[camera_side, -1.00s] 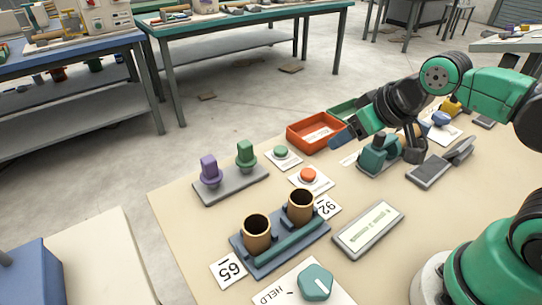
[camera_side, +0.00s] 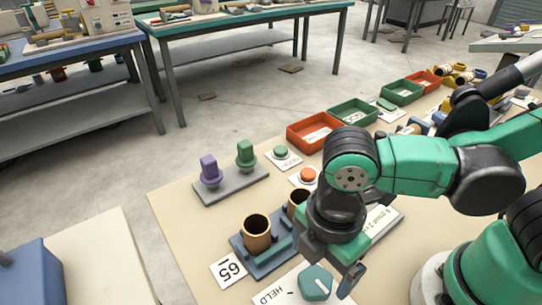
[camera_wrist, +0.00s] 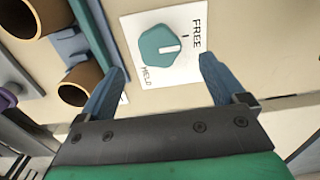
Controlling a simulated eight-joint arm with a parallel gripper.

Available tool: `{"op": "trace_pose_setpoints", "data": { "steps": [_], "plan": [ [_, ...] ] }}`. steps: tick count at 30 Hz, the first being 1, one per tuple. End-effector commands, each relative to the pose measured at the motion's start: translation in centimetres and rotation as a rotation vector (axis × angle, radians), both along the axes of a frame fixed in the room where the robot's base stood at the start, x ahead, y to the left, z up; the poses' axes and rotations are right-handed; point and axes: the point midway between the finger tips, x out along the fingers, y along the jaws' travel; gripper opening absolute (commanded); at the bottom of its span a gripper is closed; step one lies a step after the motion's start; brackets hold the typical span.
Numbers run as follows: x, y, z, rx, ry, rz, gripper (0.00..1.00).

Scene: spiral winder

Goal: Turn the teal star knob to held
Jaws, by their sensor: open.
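The teal star knob (camera_side: 315,283) sits on a white label plate (camera_side: 268,297) at the front of the table. It also shows in the wrist view (camera_wrist: 159,46), where its white pointer line points right, toward the FREE side and away from the HELD word at lower left. My gripper (camera_side: 325,266) is open and empty, close to the knob. In the wrist view my gripper (camera_wrist: 162,66) has its blue fingers spread wider than the knob, with the fingertips just short of it. No touch is visible; the height gap cannot be told.
A blue-grey rack with brown cups (camera_side: 257,233) stands just behind the knob, partly hidden by my gripper. Purple and green knobs (camera_side: 209,170) stand farther back. An orange tray (camera_side: 312,131) is beyond.

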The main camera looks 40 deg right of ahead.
Motion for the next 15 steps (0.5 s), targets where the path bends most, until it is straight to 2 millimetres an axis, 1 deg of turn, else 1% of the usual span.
{"op": "trace_pose_setpoints", "data": {
  "steps": [9,15],
  "plan": [
    [0.1,0.0,-3.0,0.002,-0.002,-0.006,0.90],
    [0.1,0.0,-4.4,0.003,-0.002,-0.007,0.90]
  ]
}}
